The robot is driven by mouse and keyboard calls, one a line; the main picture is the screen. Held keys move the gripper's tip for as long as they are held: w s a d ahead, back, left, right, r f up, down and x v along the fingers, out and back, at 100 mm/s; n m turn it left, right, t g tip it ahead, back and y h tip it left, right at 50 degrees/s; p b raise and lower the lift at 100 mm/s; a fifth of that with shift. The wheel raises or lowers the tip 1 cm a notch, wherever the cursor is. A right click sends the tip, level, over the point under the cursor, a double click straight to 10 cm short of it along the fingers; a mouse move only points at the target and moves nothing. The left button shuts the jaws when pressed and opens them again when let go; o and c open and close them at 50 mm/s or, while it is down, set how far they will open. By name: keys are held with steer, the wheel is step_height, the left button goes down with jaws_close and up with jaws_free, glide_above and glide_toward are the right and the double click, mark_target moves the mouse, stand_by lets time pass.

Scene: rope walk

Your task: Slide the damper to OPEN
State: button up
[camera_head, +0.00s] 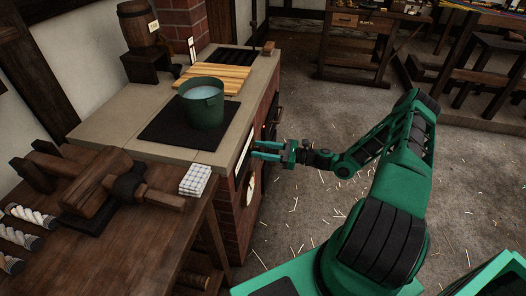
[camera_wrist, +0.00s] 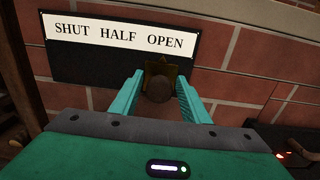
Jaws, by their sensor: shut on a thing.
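The damper knob (camera_wrist: 159,88), a dark round knob on a brassy plate, shows between my fingers in the wrist view. My gripper (camera_wrist: 160,95) is shut on it, one green finger on each side. The label (camera_wrist: 120,37) above reads SHUT, HALF, OPEN from left to right on a dark plate. In the head view my gripper (camera_head: 268,151) reaches the side of the brick stove (camera_head: 231,208); the knob is hidden there.
A green pot (camera_head: 204,108) of pale liquid stands on the stove's dark plate, near wooden slats (camera_head: 212,78). A workbench (camera_head: 140,235) with a wooden clamp and rope pieces is at left. Small embers (camera_wrist: 285,155) glow at lower right in the wrist view. Straw-strewn floor (camera_head: 305,215) is open.

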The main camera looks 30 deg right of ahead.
steer(key=shift+w+d, duration=0.2)
steer(key=shift+w, duration=0.1)
steer(key=o, duration=1.1)
steer(key=shift+w, duration=0.1)
steer(key=shift+o, duration=0.2)
steer(key=v, duration=1)
steer(key=shift+s+d, duration=0.2)
steer(key=shift+s, duration=0.15)
